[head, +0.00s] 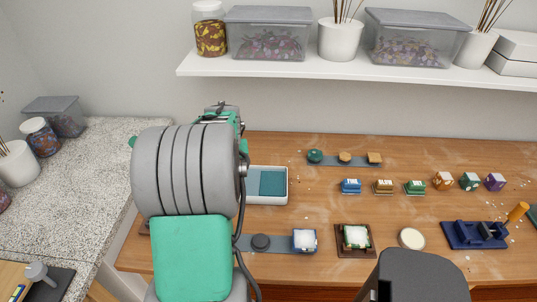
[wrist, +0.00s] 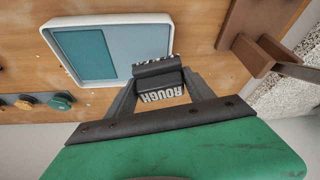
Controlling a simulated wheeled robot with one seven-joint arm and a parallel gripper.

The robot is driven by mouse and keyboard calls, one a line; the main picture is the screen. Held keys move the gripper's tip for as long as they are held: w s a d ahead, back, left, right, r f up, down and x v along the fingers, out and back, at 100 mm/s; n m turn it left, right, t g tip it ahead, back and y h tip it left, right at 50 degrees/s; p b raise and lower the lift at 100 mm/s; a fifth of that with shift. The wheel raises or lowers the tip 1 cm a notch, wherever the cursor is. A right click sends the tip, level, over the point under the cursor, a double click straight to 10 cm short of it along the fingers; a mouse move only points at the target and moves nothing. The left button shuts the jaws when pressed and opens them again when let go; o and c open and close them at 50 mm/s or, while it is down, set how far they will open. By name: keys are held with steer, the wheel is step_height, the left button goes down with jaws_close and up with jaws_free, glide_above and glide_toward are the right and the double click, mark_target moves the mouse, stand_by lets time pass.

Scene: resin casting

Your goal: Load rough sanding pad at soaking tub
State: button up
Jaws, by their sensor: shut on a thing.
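The rough sanding pad (wrist: 158,80) is a dark block with a speckled edge and the word ROUGH, shown in the wrist view. My gripper (wrist: 160,92) is shut on it, a finger on either side. The soaking tub (wrist: 105,20) is a shallow white-rimmed tray with two shades of blue-teal inside. The pad appears over or beside its near right corner; its height above the tub is unclear. In the head view the tub (head: 267,201) shows partly, its left part hidden by my arm. My gripper and the pad are hidden there.
A brown wooden holder (wrist: 262,50) stands right of the pad in the wrist view. Labelled blue (head: 351,186), tan (head: 383,187) and green (head: 415,187) blocks stand right of the tub. A dark blue fixture (head: 475,235) is at the right. A shelf (head: 325,67) hangs above.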

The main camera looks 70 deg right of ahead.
mark_target(272, 180)
steer(key=s+d+m+g+p, duration=0.1)
steer(key=s+d, duration=0.2)
steer(key=s, duration=0.3)
steer(key=s+d+m+p, duration=0.1)
steer(key=s+d+m, duration=0.15)
steer(key=s, duration=0.35)
steer(key=shift+n, duration=0.45)
steer(key=shift+s+f+b, duration=0.15)
steer(key=shift+f+b, duration=0.9)
steer(key=shift+f, duration=0.5)
steer(key=shift+s+f+b, duration=0.1)
steer(key=shift+f+b, duration=0.9)
steer(key=shift+f, duration=0.5)
steer(key=shift+f+b, duration=0.55)
steer(key=shift+f, duration=0.05)
step_height(272, 180, up, 7)
steer(key=p, duration=0.4)
